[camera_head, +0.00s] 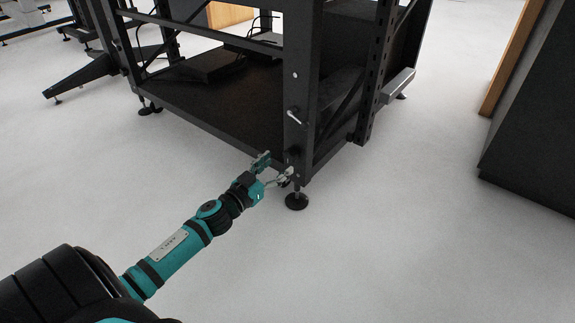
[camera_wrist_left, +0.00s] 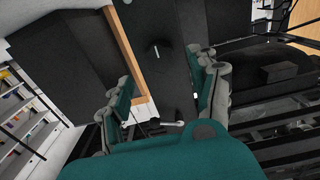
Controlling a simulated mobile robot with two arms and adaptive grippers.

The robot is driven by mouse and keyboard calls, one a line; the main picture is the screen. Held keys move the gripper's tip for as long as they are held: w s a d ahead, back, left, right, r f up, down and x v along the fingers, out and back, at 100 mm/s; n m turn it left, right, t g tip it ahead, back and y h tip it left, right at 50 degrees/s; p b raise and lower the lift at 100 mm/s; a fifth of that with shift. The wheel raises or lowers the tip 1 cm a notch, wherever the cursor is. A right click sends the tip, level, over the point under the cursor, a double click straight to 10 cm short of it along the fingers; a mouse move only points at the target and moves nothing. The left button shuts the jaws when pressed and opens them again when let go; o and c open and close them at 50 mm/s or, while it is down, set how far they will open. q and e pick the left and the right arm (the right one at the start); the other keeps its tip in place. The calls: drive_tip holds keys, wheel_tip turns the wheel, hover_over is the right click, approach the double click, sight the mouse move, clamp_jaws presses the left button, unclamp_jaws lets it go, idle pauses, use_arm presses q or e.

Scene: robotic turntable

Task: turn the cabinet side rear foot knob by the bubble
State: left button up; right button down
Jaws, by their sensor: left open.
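The black frame cabinet (camera_head: 301,80) stands ahead on the pale floor. Its nearest corner leg ends in a round black foot (camera_head: 297,201). My left gripper (camera_head: 276,166) is low beside this leg, just left of and above the foot, with its fingers apart and nothing seen between them. In the left wrist view, its two fingers (camera_wrist_left: 165,92) stand on either side of the cabinet's dark leg. I cannot make out the bubble. My right gripper is not in view.
A silver lever (camera_head: 294,116) sticks out of the leg above my gripper. A grey handle bar (camera_head: 398,85) juts from the cabinet's right side. A dark cabinet (camera_head: 535,110) stands at the right. The floor in front is clear.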

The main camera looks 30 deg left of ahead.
sight(288, 157)
use_arm(q)
drive_tip(key=shift+w+d+b, duration=0.2)
drive_tip(key=shift+w+b, duration=0.75)
drive_tip(key=shift+w, duration=1.8)
drive_tip(key=shift+c, duration=0.3)
drive_tip(key=c, duration=1.1)
drive_tip(key=shift+o, duration=0.2)
